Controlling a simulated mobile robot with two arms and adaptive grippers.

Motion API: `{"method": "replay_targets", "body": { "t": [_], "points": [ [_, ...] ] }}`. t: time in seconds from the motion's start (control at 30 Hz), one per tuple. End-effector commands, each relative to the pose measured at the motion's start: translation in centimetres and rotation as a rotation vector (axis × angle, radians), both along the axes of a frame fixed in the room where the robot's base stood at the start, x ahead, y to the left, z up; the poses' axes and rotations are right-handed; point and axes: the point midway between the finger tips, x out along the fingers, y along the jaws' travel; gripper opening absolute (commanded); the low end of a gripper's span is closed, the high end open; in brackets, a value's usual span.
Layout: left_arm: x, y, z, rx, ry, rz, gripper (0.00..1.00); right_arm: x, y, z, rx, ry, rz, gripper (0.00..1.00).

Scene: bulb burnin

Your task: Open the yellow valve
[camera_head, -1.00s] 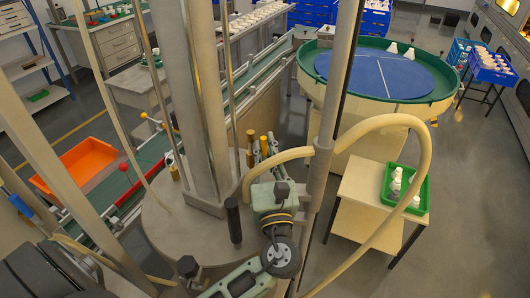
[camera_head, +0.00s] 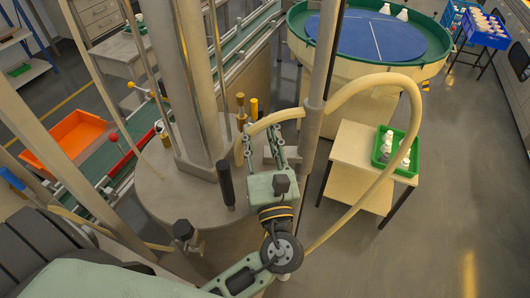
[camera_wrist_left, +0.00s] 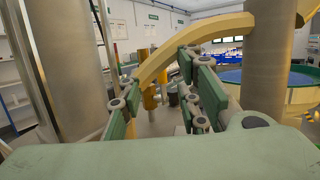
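Two yellow-topped posts (camera_head: 254,108) stand on the round metal base beside the large column. They also show between my fingers in the left wrist view (camera_wrist_left: 163,88). I cannot tell which of them, if either, is the yellow valve. My left gripper (camera_head: 271,130) is open and empty, pointing away from me toward the posts. In the left wrist view the fingers (camera_wrist_left: 150,75) are spread apart, with the posts beyond them and no contact visible. A thick cream hose (camera_head: 290,115) passes just in front of the fingers. My right gripper is not in view.
A thin vertical pole (camera_head: 318,90) stands right of my left gripper, and the large column (camera_head: 200,80) stands left. A side table with a green crate (camera_head: 375,157) of white bottles is at right. An orange tray (camera_head: 60,140) lies at left. Floor is clear at far right.

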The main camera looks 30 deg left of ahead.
Motion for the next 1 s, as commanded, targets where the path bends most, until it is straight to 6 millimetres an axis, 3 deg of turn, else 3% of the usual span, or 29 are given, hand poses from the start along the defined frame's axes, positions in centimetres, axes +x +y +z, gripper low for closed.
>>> {"method": "replay_targets", "body": {
  "t": [0.2, 0.4, 1.0],
  "points": [
    [-3.5, -2.6, 0.0, -0.002, 0.002, -0.001, 0.31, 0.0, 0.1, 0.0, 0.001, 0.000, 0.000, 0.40],
    [-5.0, -3.8, 0.0, -0.001, 0.001, 0.000, 0.31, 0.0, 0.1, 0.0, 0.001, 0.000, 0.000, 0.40],
    [-5.2, -3.9, 0.0, 0.001, -0.001, 0.000, 0.31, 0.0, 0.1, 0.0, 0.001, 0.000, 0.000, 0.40]
  ]
}}
